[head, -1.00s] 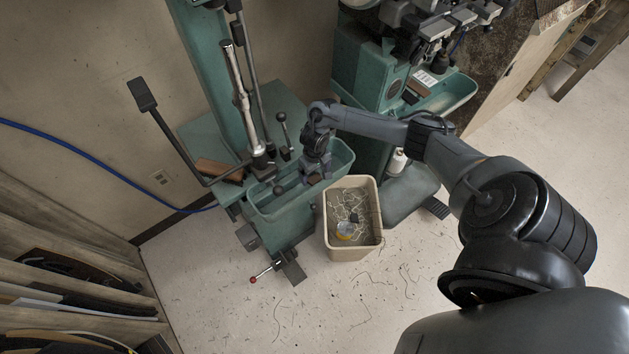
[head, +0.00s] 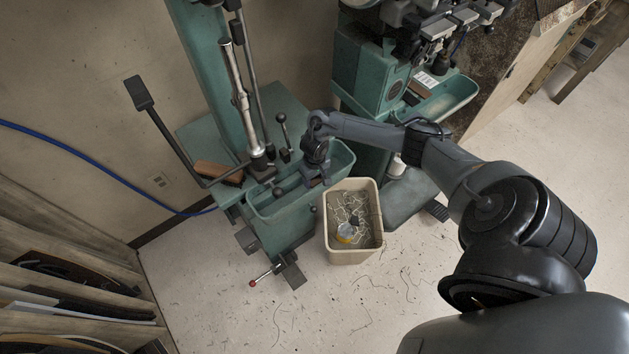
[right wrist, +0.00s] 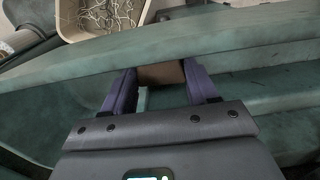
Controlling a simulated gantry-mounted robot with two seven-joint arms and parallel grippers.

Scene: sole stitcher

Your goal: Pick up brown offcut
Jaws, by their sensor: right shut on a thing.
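My right gripper (head: 313,181) reaches down into the green trough (head: 343,158) at the front of the left machine. In the right wrist view the right gripper (right wrist: 158,86) has its two dark fingers on either side of a small brown offcut (right wrist: 162,73) and is shut on it. The offcut is at the trough's wall, and its lower part is partly hidden. In the head view I cannot make the held offcut out behind the gripper. My left gripper is not in view.
A beige bin (head: 349,256) with thread scraps and a yellowish item stands just right of the trough; it also shows in the right wrist view (right wrist: 75,28). A lever with a red knob (head: 253,283) sticks out low.

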